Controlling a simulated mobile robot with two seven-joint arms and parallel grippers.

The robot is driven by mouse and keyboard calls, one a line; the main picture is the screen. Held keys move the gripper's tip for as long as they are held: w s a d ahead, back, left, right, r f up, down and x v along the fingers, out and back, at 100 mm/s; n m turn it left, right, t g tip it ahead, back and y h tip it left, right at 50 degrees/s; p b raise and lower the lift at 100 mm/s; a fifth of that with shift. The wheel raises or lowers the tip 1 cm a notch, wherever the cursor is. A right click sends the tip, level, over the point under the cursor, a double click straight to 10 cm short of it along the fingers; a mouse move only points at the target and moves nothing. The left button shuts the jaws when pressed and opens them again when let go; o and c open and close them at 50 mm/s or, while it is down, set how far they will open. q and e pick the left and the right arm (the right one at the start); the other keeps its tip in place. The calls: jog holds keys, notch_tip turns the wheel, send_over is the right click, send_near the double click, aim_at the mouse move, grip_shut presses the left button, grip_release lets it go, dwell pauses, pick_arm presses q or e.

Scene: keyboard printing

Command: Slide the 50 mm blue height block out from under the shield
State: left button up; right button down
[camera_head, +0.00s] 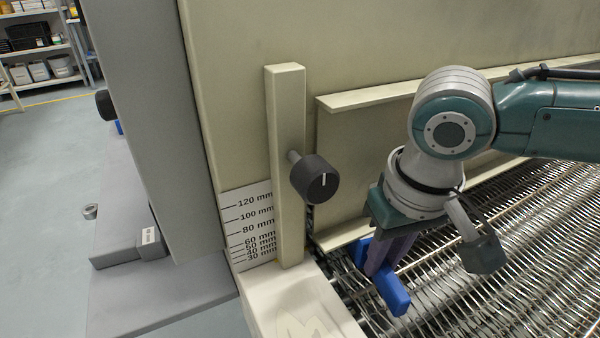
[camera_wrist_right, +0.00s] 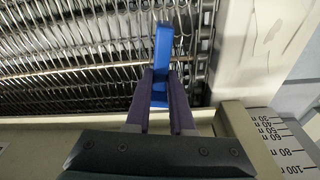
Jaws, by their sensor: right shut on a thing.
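The blue height block (camera_head: 392,291) lies on the wire mesh belt in front of the shield (camera_head: 348,237), at its left end. In the right wrist view the block (camera_wrist_right: 163,45) runs away from the shield edge, its near end between the fingers. My right gripper (camera_head: 383,268) is shut on the block, its purple fingers pointing down. The fingers also show in the right wrist view (camera_wrist_right: 159,90). In the head view the block's far end shows close to the shield's lower edge; whether it is still partly beneath is hard to tell. My left gripper is not in view.
The wire mesh belt (camera_head: 480,270) spreads to the right. A post with a black knob (camera_head: 315,180) stands left of the arm, beside a millimetre scale (camera_head: 250,226). A pale side rail (camera_head: 290,304) borders the belt. The open belt in front is clear.

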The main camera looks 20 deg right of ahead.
aim_at(401, 282)
jog(key=shift+s+d+r+p, duration=0.1)
jog(key=shift+s+p, duration=0.75)
jog(key=shift+s, duration=0.05)
jog(key=shift+s+d+r+p, duration=0.1)
jog(key=shift+s+p, duration=0.7)
jog(key=shift+s, duration=0.05)
jog(key=shift+s+d+p, duration=0.1)
jog(key=shift+s+p, duration=1.55)
jog(key=shift+s, duration=0.25)
jog(key=shift+s+f+p, duration=0.1)
jog(key=shift+s+p, duration=0.35)
jog(key=shift+s, duration=0.25)
jog(key=shift+r+p, duration=1.5)
jog(key=shift+p, duration=0.15)
notch_tip(401, 282, up, 6)
jog(key=p, duration=0.6)
jog(key=shift+p, duration=0.4)
